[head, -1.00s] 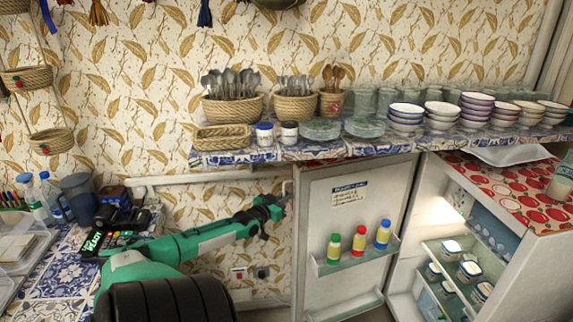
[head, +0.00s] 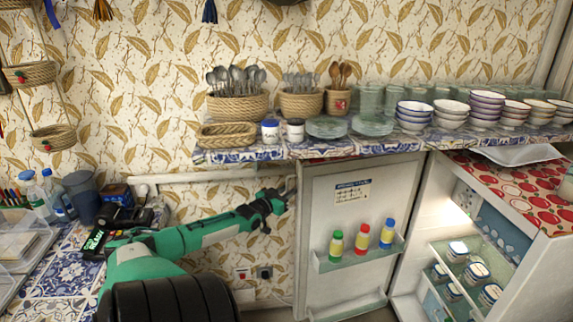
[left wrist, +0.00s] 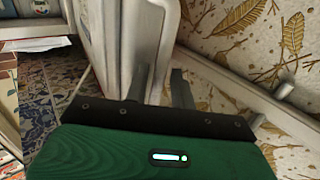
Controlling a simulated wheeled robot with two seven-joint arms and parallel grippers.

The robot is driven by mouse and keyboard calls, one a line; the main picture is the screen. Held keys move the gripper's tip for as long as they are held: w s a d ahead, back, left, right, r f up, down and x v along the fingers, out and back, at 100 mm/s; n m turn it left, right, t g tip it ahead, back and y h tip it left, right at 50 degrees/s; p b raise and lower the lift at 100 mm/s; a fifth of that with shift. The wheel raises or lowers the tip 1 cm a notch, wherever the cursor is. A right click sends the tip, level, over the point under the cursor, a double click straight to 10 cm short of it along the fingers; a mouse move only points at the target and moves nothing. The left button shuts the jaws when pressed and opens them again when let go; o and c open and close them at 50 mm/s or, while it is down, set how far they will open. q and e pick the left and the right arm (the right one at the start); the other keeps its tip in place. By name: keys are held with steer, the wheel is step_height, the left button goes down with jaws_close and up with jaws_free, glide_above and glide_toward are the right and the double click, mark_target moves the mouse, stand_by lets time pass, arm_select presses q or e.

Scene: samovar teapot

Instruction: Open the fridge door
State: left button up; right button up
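The white fridge door (head: 348,265) stands swung wide open to the left, its inner side with a shelf facing me. The fridge body (head: 415,275) is open at the right, with its lit inside showing. My left gripper (head: 286,196) is at the door's free left edge, near the wall. In the left wrist view, the fingers (left wrist: 161,90) are apart, with the pale door edge (left wrist: 110,45) close beside the left finger. I cannot tell whether they touch it. My right gripper is not in view.
A tiled shelf (head: 240,156) with baskets, glasses and bowls runs above the door. Jars (head: 476,272) stand inside the fridge. A tiled counter (head: 60,275) with bottles is at the left.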

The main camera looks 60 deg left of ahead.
arm_select(q)
steer(key=p+v, duration=0.1)
steer(key=v, duration=1.3)
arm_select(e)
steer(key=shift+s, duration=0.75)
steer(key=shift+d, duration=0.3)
